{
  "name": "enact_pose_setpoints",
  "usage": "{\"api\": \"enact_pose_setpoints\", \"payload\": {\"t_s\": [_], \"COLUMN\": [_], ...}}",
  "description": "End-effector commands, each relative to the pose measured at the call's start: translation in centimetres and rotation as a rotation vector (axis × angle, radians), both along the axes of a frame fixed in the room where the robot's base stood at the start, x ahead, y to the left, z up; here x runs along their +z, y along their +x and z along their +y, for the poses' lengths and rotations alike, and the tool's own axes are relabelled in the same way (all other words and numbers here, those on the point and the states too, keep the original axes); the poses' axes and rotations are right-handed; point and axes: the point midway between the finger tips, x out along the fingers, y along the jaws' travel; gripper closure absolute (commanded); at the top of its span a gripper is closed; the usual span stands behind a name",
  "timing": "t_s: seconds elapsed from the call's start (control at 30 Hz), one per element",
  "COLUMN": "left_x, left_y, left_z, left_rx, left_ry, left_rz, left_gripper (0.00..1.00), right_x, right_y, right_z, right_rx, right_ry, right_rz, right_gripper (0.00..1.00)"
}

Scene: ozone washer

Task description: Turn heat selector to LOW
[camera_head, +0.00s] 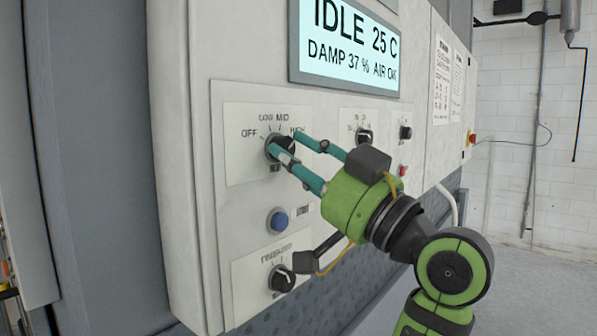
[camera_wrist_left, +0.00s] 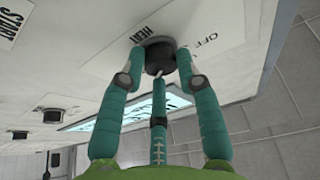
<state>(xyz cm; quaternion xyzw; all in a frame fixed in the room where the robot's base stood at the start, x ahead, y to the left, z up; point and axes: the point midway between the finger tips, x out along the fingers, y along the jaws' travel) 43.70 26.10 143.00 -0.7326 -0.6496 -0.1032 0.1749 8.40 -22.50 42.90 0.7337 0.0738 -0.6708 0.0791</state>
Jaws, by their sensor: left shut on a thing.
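The heat selector (camera_head: 287,145) is a dark round knob on a white plate, with OFF, LOW, MID and HIGH printed around it. My left gripper (camera_head: 281,143) has its teal fingers shut around this knob. In the left wrist view the knob (camera_wrist_left: 158,53) sits between the fingertips, with a small white mark on it. The OFF and HEAT labels show beside it there. The fingers cover part of the knob in the head view, so I cannot tell which label its pointer is at. My right gripper is not in view.
A display (camera_head: 345,52) above reads IDLE 25 C, DAMP 37 %, AIR OK. A blue button (camera_head: 277,220) and another black knob (camera_head: 281,280) lie below the heat selector. More knobs (camera_head: 364,137) stand to the right, and a small red light (camera_head: 402,170) is near them.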

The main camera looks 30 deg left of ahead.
Motion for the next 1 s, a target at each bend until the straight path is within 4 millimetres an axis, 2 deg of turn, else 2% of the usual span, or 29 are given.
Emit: {"api": "enact_pose_setpoints", "payload": {"t_s": [0.03,0.1,0.4,0.67,1.0], "left_x": [-0.2,-0.2,0.2,0.6,1.0], "left_y": [-0.1,0.0,0.2,0.4,0.7], "left_z": [-0.1,-0.1,-0.1,-0.1,-0.1], "left_rx": [0.002,0.002,0.003,0.003,0.001], "left_ry": [0.009,0.006,-0.014,-0.034,-0.060], "left_rz": [-0.044,-0.101,-0.380,-0.624,-0.935], "left_gripper": [0.99,0.99,0.99,0.99,0.99], "right_x": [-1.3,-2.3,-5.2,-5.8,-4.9], "right_y": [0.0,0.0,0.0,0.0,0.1], "right_z": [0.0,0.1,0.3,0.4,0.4], "right_rx": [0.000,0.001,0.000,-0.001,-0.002], "right_ry": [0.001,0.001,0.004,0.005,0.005], "right_rz": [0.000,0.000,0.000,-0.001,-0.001], "right_gripper": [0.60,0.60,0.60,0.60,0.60]}}
